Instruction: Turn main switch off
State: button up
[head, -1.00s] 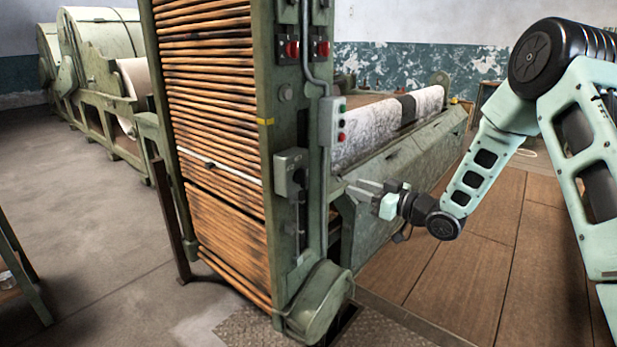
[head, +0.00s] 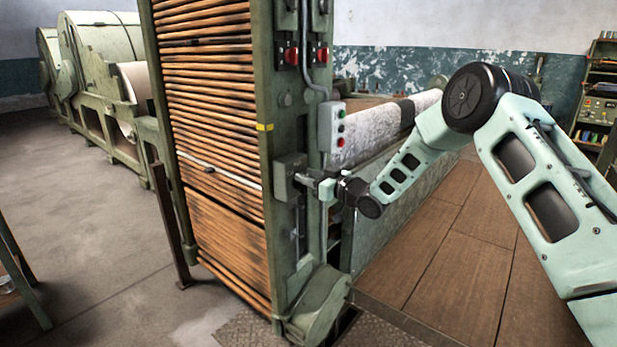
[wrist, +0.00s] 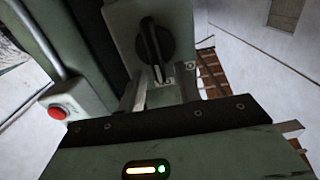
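The main switch is a black rotary knob (wrist: 154,42) on a grey box (wrist: 120,25) in the wrist view. Its white pointer mark faces down in that view, toward my gripper, with small marks beside its tip. In the head view the grey switch box (head: 286,180) sits on the green machine post; the knob is hidden there. My gripper (wrist: 163,90) has its fingers apart, one to each side below the knob's lower end, with nothing seen between them. In the head view my gripper (head: 310,180) is right at the box's right side. I cannot tell whether the fingers touch the knob.
A control box (head: 333,127) with green and red buttons is close above my gripper; its red button (wrist: 58,112) shows at left in the wrist view. Red switches (head: 292,55) are higher on the post. The wooden floor (head: 450,255) at right is clear.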

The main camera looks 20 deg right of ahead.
jog(key=shift+w+a, duration=0.15)
jog(key=shift+c, duration=0.3)
grip_shut()
